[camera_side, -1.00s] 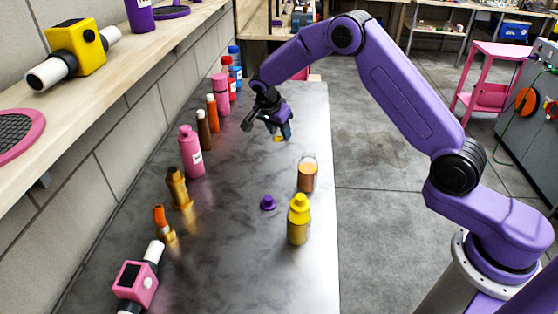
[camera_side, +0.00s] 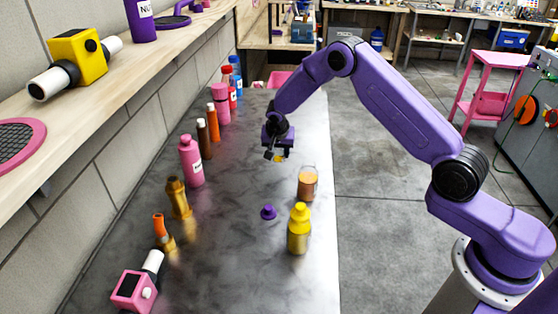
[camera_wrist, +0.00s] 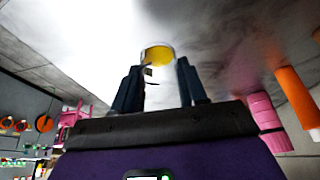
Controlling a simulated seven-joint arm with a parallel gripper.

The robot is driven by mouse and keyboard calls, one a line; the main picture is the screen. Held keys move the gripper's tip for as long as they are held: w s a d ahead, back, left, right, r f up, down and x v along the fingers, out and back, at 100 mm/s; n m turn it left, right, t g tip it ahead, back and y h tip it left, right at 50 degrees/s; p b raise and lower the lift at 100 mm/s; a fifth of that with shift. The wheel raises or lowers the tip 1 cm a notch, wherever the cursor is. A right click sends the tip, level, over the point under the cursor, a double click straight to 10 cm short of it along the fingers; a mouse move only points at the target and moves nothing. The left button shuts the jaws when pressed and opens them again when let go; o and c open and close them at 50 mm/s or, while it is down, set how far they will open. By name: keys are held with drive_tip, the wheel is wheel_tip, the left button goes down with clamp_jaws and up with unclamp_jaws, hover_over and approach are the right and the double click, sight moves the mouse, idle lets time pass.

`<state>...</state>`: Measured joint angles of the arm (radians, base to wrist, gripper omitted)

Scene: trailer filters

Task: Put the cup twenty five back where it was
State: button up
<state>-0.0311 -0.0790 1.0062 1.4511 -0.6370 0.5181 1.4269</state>
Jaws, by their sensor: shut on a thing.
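My gripper (camera_side: 279,155) hangs over the middle of the steel table, pointing down. In the wrist view its two dark fingers (camera_wrist: 155,84) are shut on a small clear cup (camera_wrist: 158,54) with yellow in it. Only a bit of yellow on this held cup (camera_side: 279,160) shows below the fingers in the side view. I cannot read a number on it, and I cannot tell whether it touches the table. Another clear cup with orange contents (camera_side: 308,184) stands upright near the table's right edge, to the right of my gripper.
A yellow bottle (camera_side: 299,230) and a small purple piece (camera_side: 268,212) stand nearer the camera. Several bottles, including a pink one (camera_side: 191,160) and an orange one (camera_side: 212,122), line the wall side. The table (camera_side: 240,170) is clear between that row and my gripper.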

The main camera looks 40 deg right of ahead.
sight(279, 160)
drive_tip(key=shift+f, duration=1.85)
drive_tip(key=shift+f, duration=0.1)
drive_tip(key=o, duration=1)
drive_tip(key=shift+o, duration=0.2)
drive_tip(key=v, duration=1.2)
drive_tip(key=shift+a, duration=0.1)
